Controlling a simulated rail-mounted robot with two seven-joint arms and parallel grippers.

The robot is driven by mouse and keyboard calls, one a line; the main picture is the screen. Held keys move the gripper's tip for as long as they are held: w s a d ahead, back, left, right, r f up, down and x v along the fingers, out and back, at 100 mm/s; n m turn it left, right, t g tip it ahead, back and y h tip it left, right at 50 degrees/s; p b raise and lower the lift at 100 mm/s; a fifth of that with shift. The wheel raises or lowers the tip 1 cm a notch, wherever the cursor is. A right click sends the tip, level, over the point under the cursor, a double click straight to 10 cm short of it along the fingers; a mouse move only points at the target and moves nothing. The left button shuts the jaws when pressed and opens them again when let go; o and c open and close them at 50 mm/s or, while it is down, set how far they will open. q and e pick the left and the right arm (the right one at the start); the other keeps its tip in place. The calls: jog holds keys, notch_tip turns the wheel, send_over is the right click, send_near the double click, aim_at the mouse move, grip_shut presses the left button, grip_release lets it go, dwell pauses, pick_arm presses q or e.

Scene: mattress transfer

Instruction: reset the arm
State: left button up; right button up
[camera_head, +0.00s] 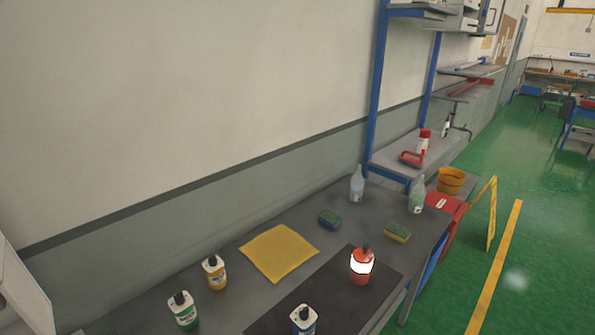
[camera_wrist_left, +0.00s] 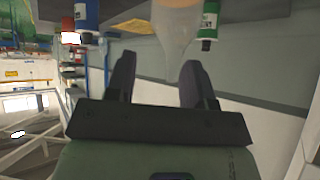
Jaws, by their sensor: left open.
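My left gripper (camera_wrist_left: 157,72) shows in the left wrist view, which looks upside down. Its two dark fingers are apart. A translucent bottle (camera_wrist_left: 177,38) shows beyond the fingers, between them in the picture; I see no finger closed on it. Neither arm nor gripper shows in the head view. My right gripper is not seen.
The grey workbench (camera_head: 350,211) carries a red bottle (camera_head: 360,280), a blue-labelled bottle (camera_head: 303,319), a yellow-labelled bottle (camera_head: 214,273), a green-labelled bottle (camera_head: 183,311), a yellow cloth (camera_head: 279,252), two sponges (camera_head: 397,233) and two clear bottles (camera_head: 357,184). A wall stands behind.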

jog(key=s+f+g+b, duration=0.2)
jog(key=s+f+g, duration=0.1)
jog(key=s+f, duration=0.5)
pick_arm(q)
jog(key=s+a+f+g, duration=0.2)
jog(key=s+f+g, duration=0.4)
jog(key=s+f, duration=1.2)
notch_tip(320, 180, up, 28)
jog(key=p, duration=2.8)
jog(key=shift+s+d+r, duration=0.15)
jog(key=shift+d+r, duration=0.05)
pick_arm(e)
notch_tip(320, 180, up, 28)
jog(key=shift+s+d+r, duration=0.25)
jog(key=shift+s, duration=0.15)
